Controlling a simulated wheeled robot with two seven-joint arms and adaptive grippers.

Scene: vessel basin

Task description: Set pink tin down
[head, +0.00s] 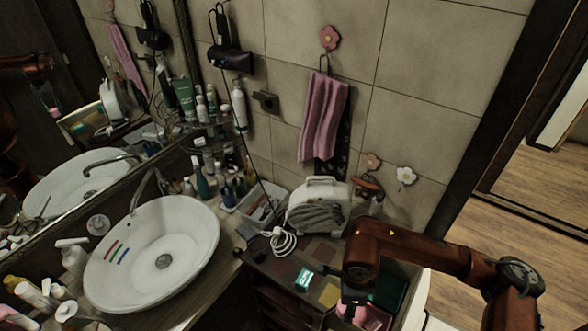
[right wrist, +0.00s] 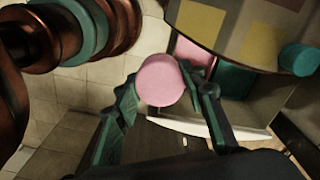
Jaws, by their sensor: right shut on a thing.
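The pink tin (right wrist: 160,80) shows as a round pink disc in the right wrist view. It sits between the two dark green fingers of my right gripper (right wrist: 161,76), which is shut on it. In the head view my right gripper (head: 350,300) hangs down by the front right edge of the tiled counter (head: 323,251). Its fingers and the tin are hard to make out there. A teal tin (head: 304,279) stands on the counter to the left; it also shows in the right wrist view (right wrist: 300,60). My left gripper is not in view.
An open compartment beside the counter holds a pink section (right wrist: 192,58) and a teal section (right wrist: 234,78). Coloured squares on the counter look bare.

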